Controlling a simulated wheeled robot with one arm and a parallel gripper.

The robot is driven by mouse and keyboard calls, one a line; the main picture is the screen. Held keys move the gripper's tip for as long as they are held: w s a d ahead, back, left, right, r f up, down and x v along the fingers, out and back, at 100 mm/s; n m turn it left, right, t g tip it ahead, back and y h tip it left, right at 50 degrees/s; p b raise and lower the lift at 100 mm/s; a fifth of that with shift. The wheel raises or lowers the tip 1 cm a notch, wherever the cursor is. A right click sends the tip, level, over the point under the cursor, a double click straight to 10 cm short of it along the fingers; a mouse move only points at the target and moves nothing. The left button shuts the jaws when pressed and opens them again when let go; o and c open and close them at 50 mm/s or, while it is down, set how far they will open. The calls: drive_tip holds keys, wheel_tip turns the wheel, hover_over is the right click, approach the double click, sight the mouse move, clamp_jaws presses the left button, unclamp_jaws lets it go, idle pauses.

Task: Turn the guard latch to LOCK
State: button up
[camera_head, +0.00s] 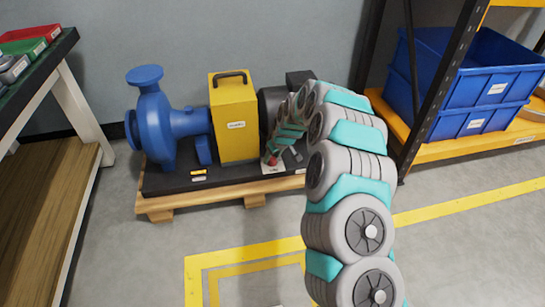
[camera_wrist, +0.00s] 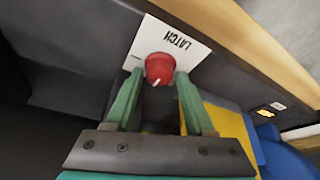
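The guard latch is a red knob (camera_wrist: 160,68) on a white plate (camera_wrist: 186,30) marked LATCH. A white line on the knob's lower edge points down toward my gripper in the wrist view. My gripper (camera_wrist: 159,76) has two green fingers, one on each side of the knob. A gap shows at the left finger; the right fingertip is very close, and I cannot tell whether it touches. In the head view, the white plate (camera_head: 272,169) sits low beside the yellow guard box (camera_head: 233,118), and my arm partly hides it. No LOCK marking is readable.
A blue pump (camera_head: 165,125) stands left of the yellow box on a dark base over a wooden pallet (camera_head: 160,207). A shelf with blue bins (camera_head: 490,80) is at right, a workbench (camera_head: 75,100) at left. The floor in front is clear, with yellow lines.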

drive_tip(key=p+v, duration=0.1)
drive_tip(key=v, duration=0.7)
idle(0.5)
